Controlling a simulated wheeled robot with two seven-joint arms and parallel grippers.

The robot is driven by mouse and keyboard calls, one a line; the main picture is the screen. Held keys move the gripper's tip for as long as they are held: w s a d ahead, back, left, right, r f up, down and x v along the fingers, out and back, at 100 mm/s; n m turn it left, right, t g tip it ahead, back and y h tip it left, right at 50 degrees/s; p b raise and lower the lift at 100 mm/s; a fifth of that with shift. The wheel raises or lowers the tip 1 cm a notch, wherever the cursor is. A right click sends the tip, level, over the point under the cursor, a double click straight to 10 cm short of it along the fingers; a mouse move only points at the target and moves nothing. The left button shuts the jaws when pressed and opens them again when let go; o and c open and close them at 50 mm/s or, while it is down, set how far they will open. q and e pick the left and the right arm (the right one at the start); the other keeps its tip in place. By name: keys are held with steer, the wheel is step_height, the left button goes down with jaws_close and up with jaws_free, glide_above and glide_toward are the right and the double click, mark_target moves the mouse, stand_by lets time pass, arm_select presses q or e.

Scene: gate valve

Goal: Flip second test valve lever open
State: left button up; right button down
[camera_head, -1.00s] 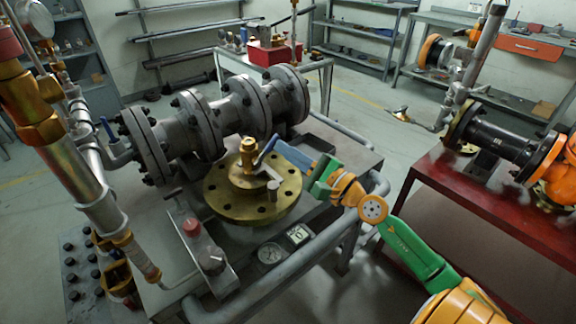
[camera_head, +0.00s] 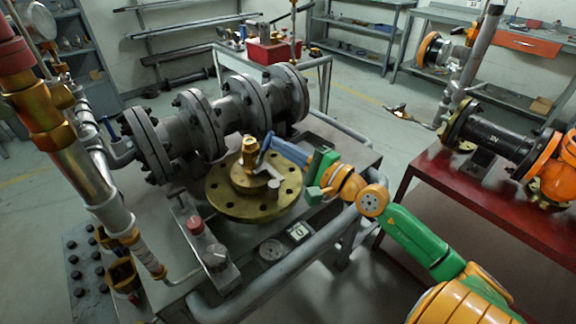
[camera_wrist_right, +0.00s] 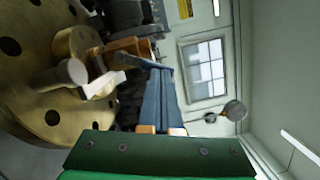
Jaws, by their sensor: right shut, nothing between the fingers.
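A brass fitting (camera_head: 249,152) stands upright on a round brass flange (camera_head: 226,203) on the grey bench. A narrow dark blue lever (camera_head: 265,149) rises at a slant on the fitting's right side. My right gripper (camera_head: 275,143) comes in from the right with its blue fingers shut and empty, their tips at the lever. In the wrist view the fingers (camera_wrist_right: 163,70) end beside the brass fitting (camera_wrist_right: 128,52). I cannot tell whether they touch the lever. Another blue lever (camera_head: 107,126) sits on the left pipework. My left gripper is not in view.
A grey flanged pipe body (camera_head: 205,118) lies behind the brass flange. A control box (camera_head: 212,250) with knobs and a gauge (camera_head: 271,249) are in front. A grey rail (camera_head: 285,264) runs along the bench's front, below my right arm. A red table (camera_head: 440,187) stands right.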

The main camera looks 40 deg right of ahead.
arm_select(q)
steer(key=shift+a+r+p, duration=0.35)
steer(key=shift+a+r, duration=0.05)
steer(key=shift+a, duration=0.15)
arm_select(e)
steer(key=shift+a+r+n+g, duration=0.2)
steer(key=shift+a+n, duration=0.15)
steer(key=shift+n, duration=0.45)
steer(key=shift+a+r+n+g, duration=0.2)
steer(key=shift+a+n, duration=0.1)
steer(key=shift+n, duration=0.5)
stand_by(0.8)
